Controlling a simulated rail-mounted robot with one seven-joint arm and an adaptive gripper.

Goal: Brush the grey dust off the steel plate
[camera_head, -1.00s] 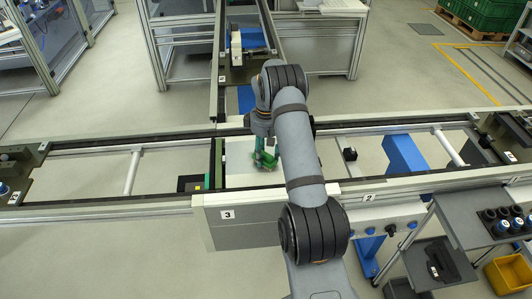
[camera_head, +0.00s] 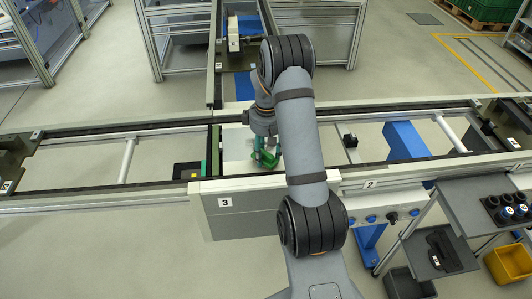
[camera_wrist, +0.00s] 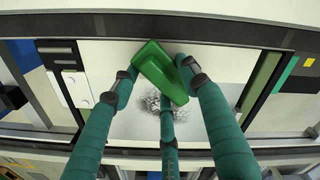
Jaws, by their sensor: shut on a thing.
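In the wrist view, my gripper (camera_wrist: 165,95) has teal fingers closed around a green brush (camera_wrist: 158,72). The brush lies at a slant over the far part of the steel plate (camera_wrist: 124,124), a pale grey sheet. A speckled patch of grey dust (camera_wrist: 152,104) lies on the plate just below the brush, partly hidden by a finger. I cannot tell whether the bristles touch the plate. In the head view, my gripper (camera_head: 265,153) and the green brush are low over the white surface, with my arm covering part of it.
The white board (camera_head: 235,143) sits between conveyor rails. A black box (camera_head: 187,170) with coloured marks lies on its left. A blue support (camera_head: 405,143) stands right of it. A grey cart (camera_head: 480,210) with black cups and a yellow bin (camera_head: 510,268) stand at the right.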

